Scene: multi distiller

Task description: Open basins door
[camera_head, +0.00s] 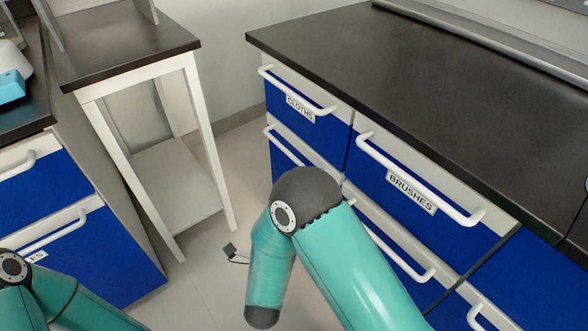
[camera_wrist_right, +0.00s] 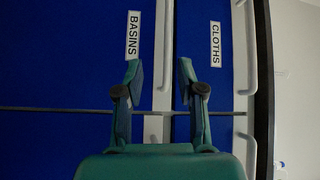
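The basins door is a blue front with the BASINS label (camera_wrist_right: 133,36) in the right wrist view. Its white handle (camera_wrist_right: 163,55) runs upright in that turned picture, beside the label. In the head view, the handle (camera_head: 284,146) below the cloths drawer shows partly, the rest hidden behind my right arm. The front looks closed. My right gripper (camera_wrist_right: 160,78) is open, with one fingertip on each side of the handle in the picture; I cannot tell whether they touch it. My left gripper is out of view; only part of its arm shows at lower left.
Above is the cloths drawer (camera_head: 303,102), with the brushes drawer (camera_head: 410,190) to its right, both closed. A dark worktop (camera_head: 420,90) covers them. A white-legged side table (camera_head: 125,40) and another blue cabinet (camera_head: 90,255) stand left. Floor shows between.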

